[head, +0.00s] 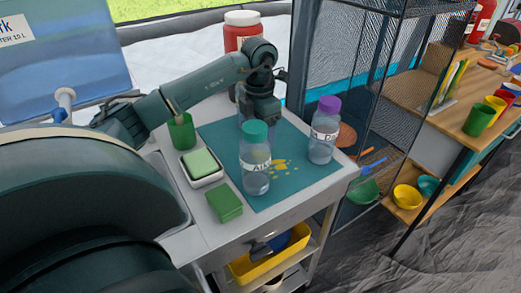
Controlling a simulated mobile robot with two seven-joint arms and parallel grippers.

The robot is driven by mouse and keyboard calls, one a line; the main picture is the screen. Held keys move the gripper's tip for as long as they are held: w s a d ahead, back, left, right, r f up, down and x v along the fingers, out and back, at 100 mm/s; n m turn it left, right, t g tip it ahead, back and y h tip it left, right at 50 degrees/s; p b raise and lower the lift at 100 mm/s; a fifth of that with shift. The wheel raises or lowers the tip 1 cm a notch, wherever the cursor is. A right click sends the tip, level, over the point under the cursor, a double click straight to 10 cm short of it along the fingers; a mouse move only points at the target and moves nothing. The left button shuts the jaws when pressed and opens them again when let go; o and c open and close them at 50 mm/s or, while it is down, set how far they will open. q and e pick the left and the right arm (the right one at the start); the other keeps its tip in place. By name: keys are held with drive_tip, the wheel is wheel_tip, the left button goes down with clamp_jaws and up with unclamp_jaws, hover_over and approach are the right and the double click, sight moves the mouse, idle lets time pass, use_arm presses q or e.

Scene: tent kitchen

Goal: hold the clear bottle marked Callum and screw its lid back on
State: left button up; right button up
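A clear bottle with a teal lid (256,160) stands upright on the teal mat (219,132); its label seems to begin "Al". A clear bottle with a purple lid (323,132) stands to its right; its label begins with "D". I cannot read Callum on either. My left gripper (262,108) points down over the back of the mat, behind the teal-lidded bottle. Its fingertips are hidden. A faint clear edge (240,103) shows beside it, perhaps another bottle mostly covered by the gripper. I see no loose lid. My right gripper is not in view.
On the white cart, left of the mat, are a green cup (182,134), a tray with a pale green sponge (201,162) and a green block (225,204). A large red jar (242,30) stands behind. A mesh shelf (385,95) borders the right.

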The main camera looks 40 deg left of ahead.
use_arm(q)
drive_tip(key=f, duration=0.5)
drive_tip(key=shift+d+f, duration=0.1)
drive_tip(key=shift+d, duration=0.1)
drive_tip(key=shift+c, duration=0.5)
drive_tip(key=c, duration=1)
wheel_tip(320, 180, up, 10)
drive_tip(key=shift+r, duration=0.1)
